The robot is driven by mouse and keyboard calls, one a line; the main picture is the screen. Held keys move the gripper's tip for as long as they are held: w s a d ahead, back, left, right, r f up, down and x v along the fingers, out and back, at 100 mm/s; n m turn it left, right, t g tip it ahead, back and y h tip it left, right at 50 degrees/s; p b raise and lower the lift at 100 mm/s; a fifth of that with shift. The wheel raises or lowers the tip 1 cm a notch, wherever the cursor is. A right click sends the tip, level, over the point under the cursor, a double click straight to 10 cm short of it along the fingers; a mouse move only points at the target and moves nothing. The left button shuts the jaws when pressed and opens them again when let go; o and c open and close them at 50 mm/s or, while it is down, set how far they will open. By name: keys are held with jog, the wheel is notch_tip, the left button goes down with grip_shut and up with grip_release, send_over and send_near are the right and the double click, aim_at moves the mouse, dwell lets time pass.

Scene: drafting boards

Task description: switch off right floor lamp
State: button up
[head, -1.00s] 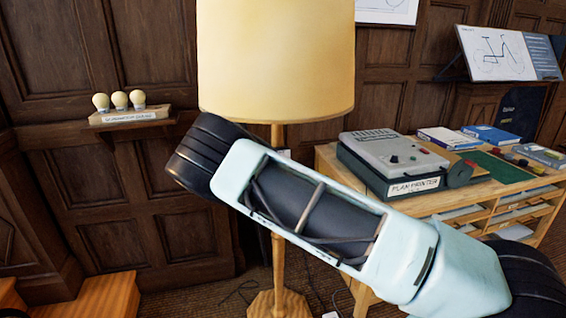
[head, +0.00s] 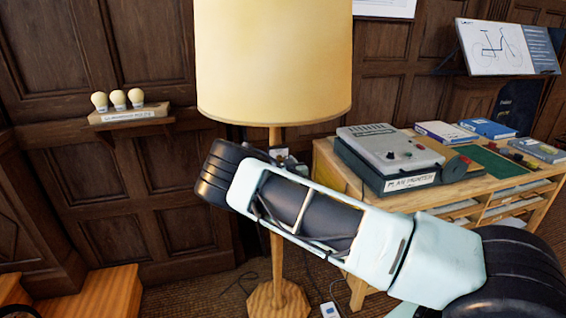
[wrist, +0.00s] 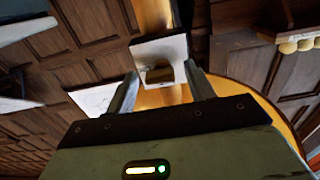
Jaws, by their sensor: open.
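A floor lamp stands in the middle of the head view, with a wide cream-yellow shade (head: 274,60), a wooden pole (head: 277,262) and a wooden base (head: 278,298). I cannot tell for sure whether it is lit. My arm crosses in front of the pole and hides part of it.
A wooden cabinet (head: 338,166) with a grey plan printer (head: 388,152) and books stands right of the lamp. A small shelf (head: 130,115) with three bulbs is on the left wall. A white device (head: 329,310) and dark cables lie on the floor by the base.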

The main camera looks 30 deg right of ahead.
jog(key=shift+c, duration=0.3)
jog(key=c, duration=0.9)
jog(key=shift+f, duration=0.1)
jog(key=n+b, duration=0.8)
jog(key=n, duration=0.1)
jog(key=shift+a+b, duration=0.15)
jog(key=shift+b, duration=0.2)
jog(key=n+b, duration=0.3)
jog(key=n, duration=0.1)
jog(key=shift+n, duration=0.3)
jog(key=shift+a+n+b, duration=0.1)
jog(key=shift+n+b, duration=1.25)
jog(key=shift+n, duration=0.85)
